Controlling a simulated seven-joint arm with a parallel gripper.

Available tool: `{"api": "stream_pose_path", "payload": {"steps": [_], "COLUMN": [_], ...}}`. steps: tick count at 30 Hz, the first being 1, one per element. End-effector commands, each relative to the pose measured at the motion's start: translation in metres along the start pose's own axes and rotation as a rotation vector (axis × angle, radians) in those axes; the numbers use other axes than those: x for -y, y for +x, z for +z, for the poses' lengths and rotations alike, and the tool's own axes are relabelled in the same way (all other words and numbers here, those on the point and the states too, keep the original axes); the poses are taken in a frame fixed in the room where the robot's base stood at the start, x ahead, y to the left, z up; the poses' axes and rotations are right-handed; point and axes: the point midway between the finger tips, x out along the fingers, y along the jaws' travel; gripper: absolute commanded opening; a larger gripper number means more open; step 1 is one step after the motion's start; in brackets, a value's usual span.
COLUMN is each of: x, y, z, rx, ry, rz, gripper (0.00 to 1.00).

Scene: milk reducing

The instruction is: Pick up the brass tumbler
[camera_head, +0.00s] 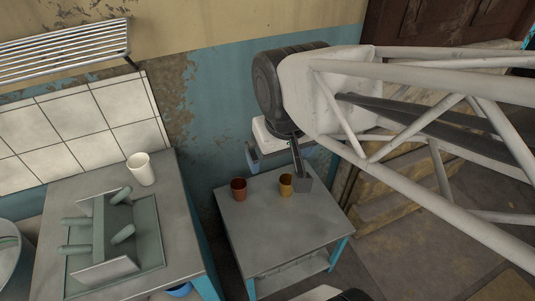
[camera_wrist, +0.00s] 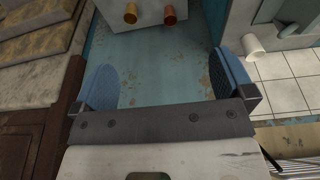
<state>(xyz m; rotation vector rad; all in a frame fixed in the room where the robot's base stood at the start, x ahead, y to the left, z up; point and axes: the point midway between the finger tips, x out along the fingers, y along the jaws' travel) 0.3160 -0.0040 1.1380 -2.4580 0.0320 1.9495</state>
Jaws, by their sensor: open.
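The brass tumbler (camera_head: 286,186) stands upright on the small grey table, right of the reddish copper tumbler (camera_head: 238,190). In the wrist view, the brass tumbler (camera_wrist: 131,14) shows at the top edge, with the copper tumbler (camera_wrist: 168,15) to its right. My gripper (camera_head: 281,157) is open and empty, with blue finger pads, above and behind the brass tumbler in the head view. In the wrist view, my gripper (camera_wrist: 165,82) has its fingers wide apart, with blue wall between them and both tumblers beyond the fingertips.
The small grey table (camera_head: 262,238) has a clear front half. A taller grey table at left holds a white cup (camera_head: 141,169) and a grey-green rack (camera_head: 146,235). The peeling blue wall (camera_head: 222,110) is close behind. Stone steps (camera_head: 385,203) lie to the right.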

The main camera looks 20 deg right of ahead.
Motion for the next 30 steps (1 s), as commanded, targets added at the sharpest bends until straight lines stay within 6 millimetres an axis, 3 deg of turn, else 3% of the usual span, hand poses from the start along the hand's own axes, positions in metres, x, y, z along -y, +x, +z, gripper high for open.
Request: {"api": "stream_pose_path", "payload": {"steps": [5,11,20,30], "x": [-0.005,-0.019,-0.05,-0.081], "y": [0.008,0.031,0.089,0.173], "z": [-0.009,-0.033,-0.084,-0.137], "rx": [0.03,0.111,0.285,0.48], "ry": [-0.029,-0.118,-0.328,-0.598], "rz": [0.031,0.117,0.291,0.469], "gripper": [1.0,1.0,1.0,1.0]}}
